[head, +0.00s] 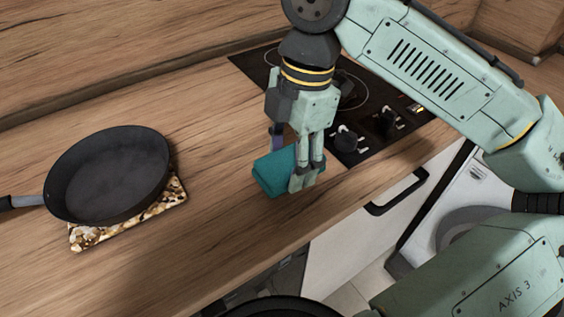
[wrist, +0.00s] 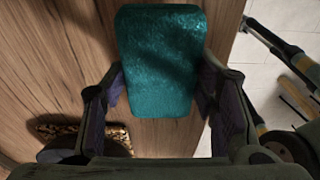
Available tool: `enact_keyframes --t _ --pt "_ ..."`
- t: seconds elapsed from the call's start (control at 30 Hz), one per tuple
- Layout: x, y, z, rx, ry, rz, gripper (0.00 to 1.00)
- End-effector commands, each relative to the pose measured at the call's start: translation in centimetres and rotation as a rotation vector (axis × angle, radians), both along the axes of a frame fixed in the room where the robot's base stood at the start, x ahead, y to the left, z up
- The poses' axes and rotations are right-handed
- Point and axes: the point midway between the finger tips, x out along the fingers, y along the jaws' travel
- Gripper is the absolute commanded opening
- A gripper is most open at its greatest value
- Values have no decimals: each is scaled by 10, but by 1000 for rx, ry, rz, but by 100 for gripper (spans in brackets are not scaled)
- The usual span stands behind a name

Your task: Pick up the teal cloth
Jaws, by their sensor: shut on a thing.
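The teal cloth (head: 272,173) is a folded, block-like bundle at the counter's front part, left of the cooktop. My gripper (head: 291,165) points down over it, with a finger on either side. In the wrist view the cloth (wrist: 160,62) lies between the two fingers of my gripper (wrist: 160,100), its near end reaching between the fingertips. My gripper is shut on the cloth. I cannot tell whether the cloth still touches the counter. Part of its right side is hidden behind a finger in the head view.
A black frying pan (head: 110,172) sits on a speckled board (head: 86,236) at the left. A black cooktop (head: 357,148) with knobs is right behind my gripper. The counter's front edge is close, with a white drawer front (head: 345,238) below. Bare wood lies between pan and cloth.

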Motion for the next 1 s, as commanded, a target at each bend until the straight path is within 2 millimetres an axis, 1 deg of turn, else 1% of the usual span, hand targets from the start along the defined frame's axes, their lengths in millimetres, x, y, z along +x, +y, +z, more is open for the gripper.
enact_keyframes --t 0.03,0.3,0.5,0.73,1.0 --pt "-9 -8 -2 5 -4 -3 22" --pt "-61 -52 6 -3 -5 -10 22" --pt "-88 -74 10 -2 -2 -8 22" --pt "-104 -87 12 0 -2 -4 22" --pt "-109 -90 13 0 -2 -1 22"
